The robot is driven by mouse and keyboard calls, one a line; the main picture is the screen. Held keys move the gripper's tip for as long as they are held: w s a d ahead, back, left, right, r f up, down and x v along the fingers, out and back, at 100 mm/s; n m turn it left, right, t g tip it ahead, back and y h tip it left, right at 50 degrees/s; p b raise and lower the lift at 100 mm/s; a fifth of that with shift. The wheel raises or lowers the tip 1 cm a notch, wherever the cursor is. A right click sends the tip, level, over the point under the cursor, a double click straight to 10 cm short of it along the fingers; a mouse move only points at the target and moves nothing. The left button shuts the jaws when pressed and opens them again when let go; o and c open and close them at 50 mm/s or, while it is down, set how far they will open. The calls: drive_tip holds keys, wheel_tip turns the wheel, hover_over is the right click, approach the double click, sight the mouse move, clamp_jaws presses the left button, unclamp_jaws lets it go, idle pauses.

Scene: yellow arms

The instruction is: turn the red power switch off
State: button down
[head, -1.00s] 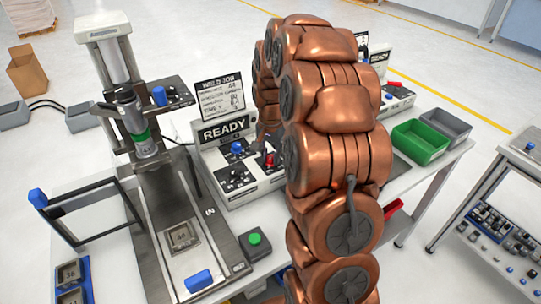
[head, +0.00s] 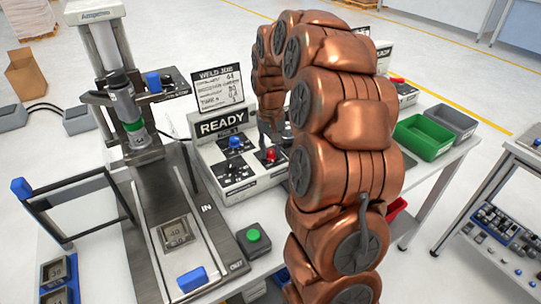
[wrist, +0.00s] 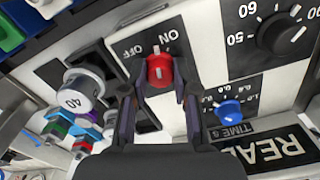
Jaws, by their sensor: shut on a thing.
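The red power switch (wrist: 160,71) is a round knob on a dark plate with ON and OFF labels. Its white mark points up in the wrist view, nearer the ON label than OFF. My gripper (wrist: 161,80) has one finger on each side of the knob and is shut on it. In the head view the red switch (head: 271,155) sits on the control box (head: 245,187), below my arm. The fingers are partly hidden there by my copper arm.
A blue knob (wrist: 229,110) and a black dial (wrist: 286,34) sit near the switch. The READY sign (head: 222,125) and job card stand behind. A press (head: 140,150) stands left, a green button box (head: 253,238) in front, and bins (head: 424,138) right.

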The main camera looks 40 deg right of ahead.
sight(271, 151)
drive_tip(key=n+b, duration=0.2)
drive_tip(key=n, duration=0.3)
drive_tip(key=shift+f+n, duration=0.1)
drive_tip(key=shift+n, duration=0.2)
drive_tip(key=n, duration=0.5)
drive_tip(key=shift+d+n+b, duration=0.1)
drive_tip(key=shift+n+b, duration=0.3)
drive_tip(key=shift+n, duration=0.3)
drive_tip(key=c, duration=0.9)
unclamp_jaws()
wheel_tip(271, 151, up, 12)
idle(0.3)
